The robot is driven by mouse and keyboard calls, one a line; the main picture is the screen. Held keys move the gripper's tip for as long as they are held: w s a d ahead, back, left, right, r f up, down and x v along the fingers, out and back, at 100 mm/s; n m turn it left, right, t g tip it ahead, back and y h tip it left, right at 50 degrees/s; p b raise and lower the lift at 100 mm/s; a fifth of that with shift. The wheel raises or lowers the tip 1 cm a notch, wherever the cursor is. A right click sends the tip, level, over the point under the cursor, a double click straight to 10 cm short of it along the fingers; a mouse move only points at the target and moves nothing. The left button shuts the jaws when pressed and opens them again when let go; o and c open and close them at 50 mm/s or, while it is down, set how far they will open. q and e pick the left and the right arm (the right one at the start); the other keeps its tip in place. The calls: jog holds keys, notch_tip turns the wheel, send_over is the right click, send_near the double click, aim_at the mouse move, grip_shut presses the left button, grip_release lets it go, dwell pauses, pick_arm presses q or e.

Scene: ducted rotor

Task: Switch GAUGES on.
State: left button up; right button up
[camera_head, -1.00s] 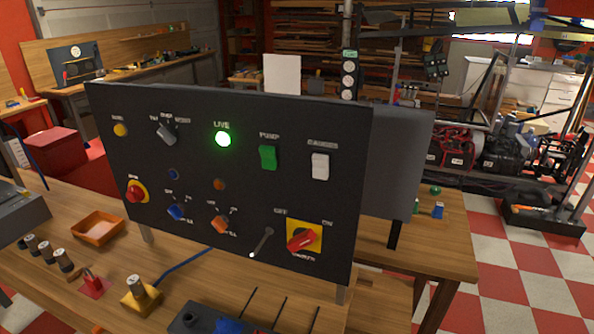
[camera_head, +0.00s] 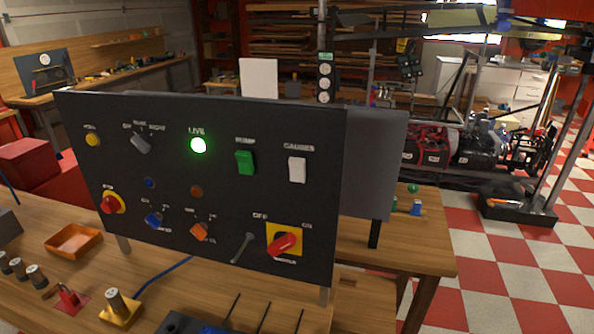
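The black control panel (camera_head: 110,180) stands upright on the wooden bench in the head view. The GAUGES switch (camera_head: 297,169) is a white rocker at the panel's upper right, under its label; I cannot tell its position for sure. The green PUMP rocker (camera_head: 245,162) is to its left. The LIVE lamp (camera_head: 198,145) glows green. The red MASTER rotary handle (camera_head: 284,244) sits on a yellow plate at the lower right, between OFF and ON labels, with its tip pointing up and right. Neither gripper shows in the view.
A metal toggle lever (camera_head: 242,247) sticks out left of the MASTER handle. An orange tray (camera_head: 74,240), a yellow block (camera_head: 120,308) with a knob and several dark cylinders stand on the bench in front. Thin upright rods rise near the front edge. The space before GAUGES looks clear.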

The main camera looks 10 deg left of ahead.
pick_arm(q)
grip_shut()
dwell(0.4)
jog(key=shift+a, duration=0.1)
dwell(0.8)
